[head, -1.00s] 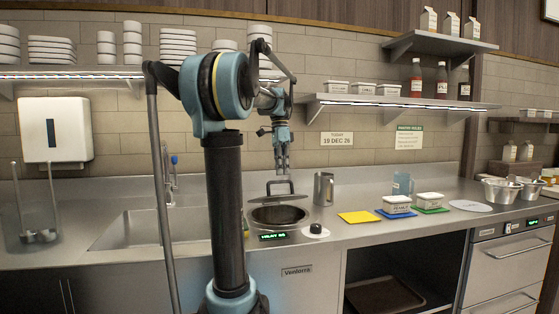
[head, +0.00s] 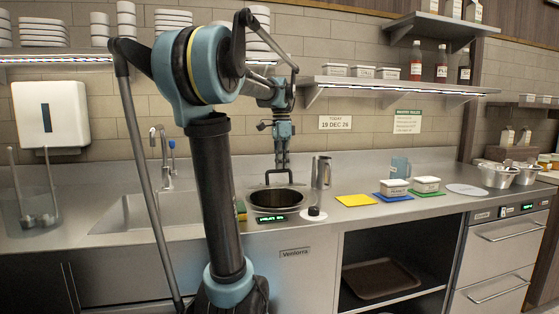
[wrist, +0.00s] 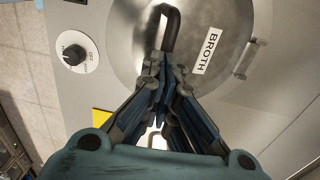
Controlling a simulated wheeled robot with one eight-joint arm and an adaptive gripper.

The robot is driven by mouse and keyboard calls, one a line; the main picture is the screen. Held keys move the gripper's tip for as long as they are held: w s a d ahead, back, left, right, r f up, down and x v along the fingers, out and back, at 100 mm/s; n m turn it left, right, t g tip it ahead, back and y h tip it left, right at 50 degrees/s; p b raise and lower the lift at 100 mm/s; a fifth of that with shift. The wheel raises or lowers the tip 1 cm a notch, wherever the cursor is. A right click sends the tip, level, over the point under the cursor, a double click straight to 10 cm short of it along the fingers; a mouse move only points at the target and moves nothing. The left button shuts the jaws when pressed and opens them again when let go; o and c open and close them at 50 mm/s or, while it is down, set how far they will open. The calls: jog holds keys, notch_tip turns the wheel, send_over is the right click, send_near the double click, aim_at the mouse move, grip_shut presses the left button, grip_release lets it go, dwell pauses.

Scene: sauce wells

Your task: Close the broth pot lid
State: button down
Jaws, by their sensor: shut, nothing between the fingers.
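The broth pot (head: 277,208) is a round well sunk in the steel counter, with a dark surface showing inside its rim in the head view. The dark loop handle (head: 267,178) of its lid rises at the back of the well. In the wrist view the round metal lid (wrist: 133,45) carries a BROTH label (wrist: 207,50) and the handle (wrist: 172,30). The exact tilt of the lid is unclear. My gripper (head: 282,166) points down at the handle, its fingers shut and empty. In the wrist view the gripper (wrist: 160,115) overlaps part of the handle; contact cannot be told.
A control knob (head: 314,212) sits at the pot's front right, and a metal cylinder (head: 321,172) stands behind it. A yellow mat (head: 355,200) and labelled tubs (head: 394,187) lie to the right. The sink (head: 130,215) is left. A wall shelf (head: 400,87) overhangs the back.

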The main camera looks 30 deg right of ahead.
aim_at(284, 171)
jog(key=f, duration=0.1)
jog(key=s+f+t, duration=0.1)
jog(key=s+f, duration=0.1)
jog(key=shift+s+a+t+h, duration=0.1)
jog(key=shift+a+t+h, duration=0.2)
jog(key=shift+t, duration=0.1)
jog(key=shift+s+a+f+t, duration=0.1)
jog(key=shift+s+f+t, duration=0.2)
jog(key=shift+f, duration=0.2)
jog(key=shift+s+f+t, duration=0.2)
jog(key=shift+f+t, duration=0.1)
jog(key=shift+f, duration=0.15)
